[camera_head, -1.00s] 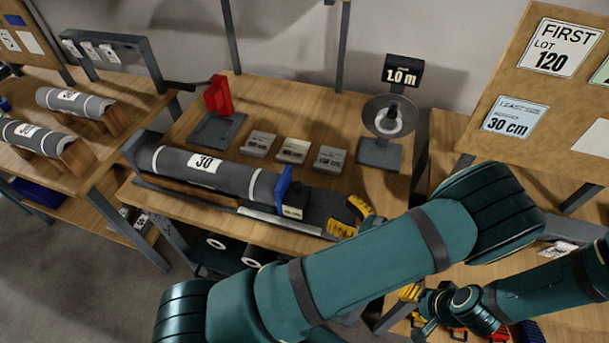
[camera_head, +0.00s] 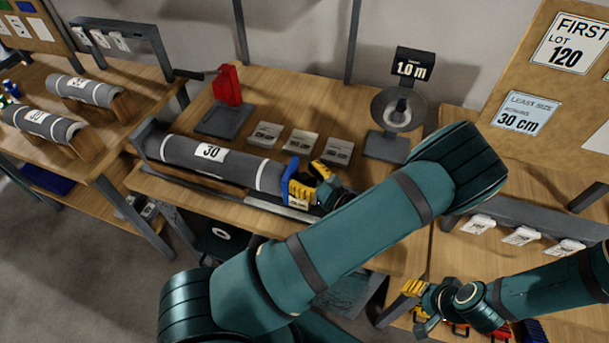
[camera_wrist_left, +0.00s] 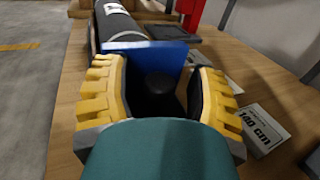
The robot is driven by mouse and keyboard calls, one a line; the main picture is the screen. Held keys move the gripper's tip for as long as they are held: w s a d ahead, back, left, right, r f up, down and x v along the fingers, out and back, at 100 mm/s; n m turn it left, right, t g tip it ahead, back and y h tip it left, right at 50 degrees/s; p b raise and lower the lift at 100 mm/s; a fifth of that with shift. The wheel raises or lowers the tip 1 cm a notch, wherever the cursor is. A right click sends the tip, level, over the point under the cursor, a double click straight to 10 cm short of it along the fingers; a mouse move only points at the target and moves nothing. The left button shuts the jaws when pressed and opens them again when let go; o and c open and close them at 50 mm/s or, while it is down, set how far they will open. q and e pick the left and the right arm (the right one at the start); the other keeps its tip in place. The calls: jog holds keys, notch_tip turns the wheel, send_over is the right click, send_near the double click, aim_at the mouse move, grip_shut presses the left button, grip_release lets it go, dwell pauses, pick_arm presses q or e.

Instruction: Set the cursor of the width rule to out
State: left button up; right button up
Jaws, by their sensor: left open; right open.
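The width rule (camera_head: 266,206) runs along the front of a grey roll (camera_head: 180,150) labelled 30 on the middle bench. Its blue cursor (camera_head: 291,168) stands upright at the roll's right end. My left gripper (camera_head: 310,181) is open at the cursor, just right of the blue plate. My right gripper (camera_head: 416,308) is open and empty at the lower right.
A dial stand (camera_head: 398,107) reading 1.0 m stands at the back right. A board (camera_head: 545,80) shows FIRST LOT 120 and LEAST SIZE 30 cm. More rolls (camera_head: 86,90) lie on the left bench.

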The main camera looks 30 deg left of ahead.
pick_arm(q)
grip_shut()
jog(key=d, duration=0.3)
jog(key=w+d, duration=0.1)
jog(key=d, duration=0.2)
jog(key=w+d, duration=0.1)
jog(key=d, duration=0.3)
jog(key=shift+w, duration=0.2)
jog(key=shift+a, duration=0.1)
grip_release()
jog(key=s+d, duration=0.1)
jog(key=d, duration=0.6)
jog(key=shift+d, duration=0.25)
jog(key=shift+s, duration=0.15)
